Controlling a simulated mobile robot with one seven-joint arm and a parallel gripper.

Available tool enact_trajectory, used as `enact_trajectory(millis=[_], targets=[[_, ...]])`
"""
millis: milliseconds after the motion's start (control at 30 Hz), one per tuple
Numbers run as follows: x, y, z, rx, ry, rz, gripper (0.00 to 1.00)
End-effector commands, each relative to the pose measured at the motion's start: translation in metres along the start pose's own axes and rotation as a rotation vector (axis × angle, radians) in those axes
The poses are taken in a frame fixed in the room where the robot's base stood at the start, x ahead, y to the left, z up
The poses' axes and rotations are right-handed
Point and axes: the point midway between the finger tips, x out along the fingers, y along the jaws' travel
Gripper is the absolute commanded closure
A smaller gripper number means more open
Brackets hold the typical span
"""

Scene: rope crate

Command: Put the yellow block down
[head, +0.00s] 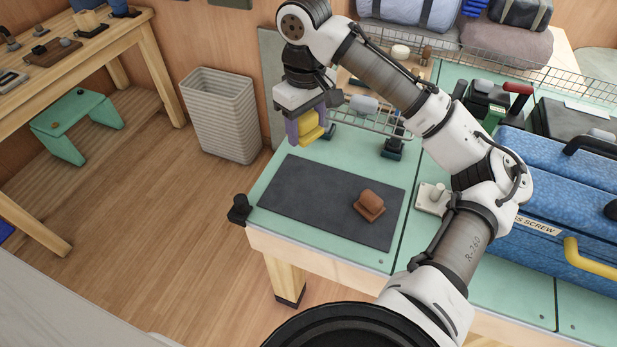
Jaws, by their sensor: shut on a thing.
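The yellow block (308,128) shows between the purple fingers of my gripper (306,130). My gripper points down and is shut on the block. It holds the block at the far left part of the green table (270,187), near the far edge of the dark mat (313,205). The block appears raised above the table, though the exact gap is hard to tell. The fingers hide part of the block.
A brown block (371,201) sits on the mat's right side; the mat's left and middle are clear. A wire basket (372,116) stands behind. Blue cases (560,200) fill the right side. A ribbed bin (220,112) stands on the floor left of the table.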

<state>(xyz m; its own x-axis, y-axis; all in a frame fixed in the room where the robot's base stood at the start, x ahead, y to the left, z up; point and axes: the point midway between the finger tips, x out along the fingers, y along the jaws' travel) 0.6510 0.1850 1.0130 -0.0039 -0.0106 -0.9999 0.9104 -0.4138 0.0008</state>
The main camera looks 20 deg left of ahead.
Motion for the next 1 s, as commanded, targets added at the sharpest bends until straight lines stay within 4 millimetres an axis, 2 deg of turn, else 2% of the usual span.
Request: enact_trajectory(millis=[100,300,500,767,1000], targets=[[0.032,-0.001,0.0,0.0,-0.001,-0.009,0.64],[0.083,-0.002,-0.001,0.0,0.0,-0.009,0.64],[0.125,-0.002,-0.001,0.001,0.0,-0.006,0.64],[0.144,-0.001,-0.002,0.001,0.001,-0.003,0.64],[0.174,0.0,-0.001,0.001,-0.001,-0.002,0.64]])
